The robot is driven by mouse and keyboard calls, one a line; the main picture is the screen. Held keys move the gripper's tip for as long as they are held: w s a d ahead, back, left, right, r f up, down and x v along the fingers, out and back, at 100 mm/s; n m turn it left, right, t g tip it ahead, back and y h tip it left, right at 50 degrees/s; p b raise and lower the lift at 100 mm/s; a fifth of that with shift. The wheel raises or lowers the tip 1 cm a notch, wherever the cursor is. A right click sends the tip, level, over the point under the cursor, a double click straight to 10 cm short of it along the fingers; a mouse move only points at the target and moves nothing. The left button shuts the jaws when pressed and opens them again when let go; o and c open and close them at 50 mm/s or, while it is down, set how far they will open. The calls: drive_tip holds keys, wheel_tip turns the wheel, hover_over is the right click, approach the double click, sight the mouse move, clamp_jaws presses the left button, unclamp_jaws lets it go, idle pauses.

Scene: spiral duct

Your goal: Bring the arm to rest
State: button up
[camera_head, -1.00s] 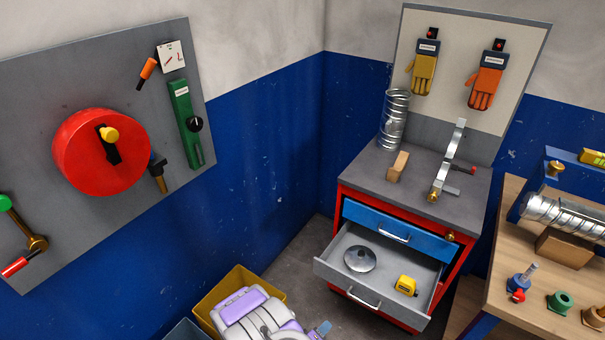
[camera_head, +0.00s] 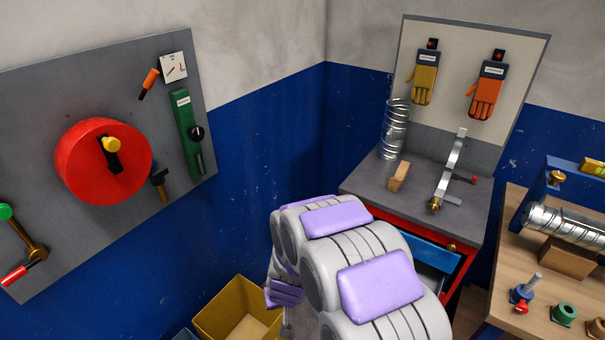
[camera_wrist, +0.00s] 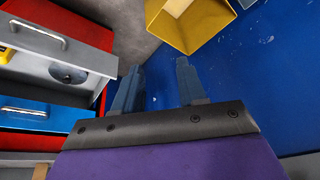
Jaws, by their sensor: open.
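My arm, grey with purple pads, is folded and raised in the lower middle of the head view, in front of the drawer cabinet. My gripper (camera_wrist: 160,88) shows in the wrist view with two blue-grey fingers apart and nothing between them. Beyond the fingertips are the blue wall and a yellow bin (camera_wrist: 188,20). In the head view the gripper's fingers are hidden by the arm or out of sight.
The red cabinet (camera_head: 456,290) stands behind my arm. Its open grey drawer (camera_wrist: 40,65) holds a metal disc (camera_wrist: 68,73). The yellow bin (camera_head: 214,316) stands on the floor at the wall. A workbench (camera_head: 520,240) is at right. A red wheel (camera_head: 85,165) hangs on the left panel.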

drive_tip(key=s+d+r+g+y, duration=0.1)
drive_tip(key=s+d+r, duration=0.15)
drive_tip(key=r, duration=0.25)
drive_tip(key=s+d+r, duration=0.1)
drive_tip(key=s+r, duration=0.2)
drive_tip(key=r, duration=0.3)
drive_tip(key=s+d+r+m+g+h, duration=0.1)
drive_tip(key=s+d+r, duration=0.3)
drive_tip(key=s, duration=0.4)
drive_tip(key=s+d+r+m+g, duration=0.1)
drive_tip(key=s+d+r+g, duration=0.1)
drive_tip(key=s+d+r, duration=0.3)
drive_tip(key=s+d+r+g+h, duration=0.1)
drive_tip(key=s+d+r, duration=0.4)
drive_tip(key=s, duration=0.7)
drive_tip(key=shift+s+d+r+m+h, duration=0.3)
drive_tip(key=shift+s+d+m, duration=0.1)
drive_tip(key=shift+d, duration=0.85)
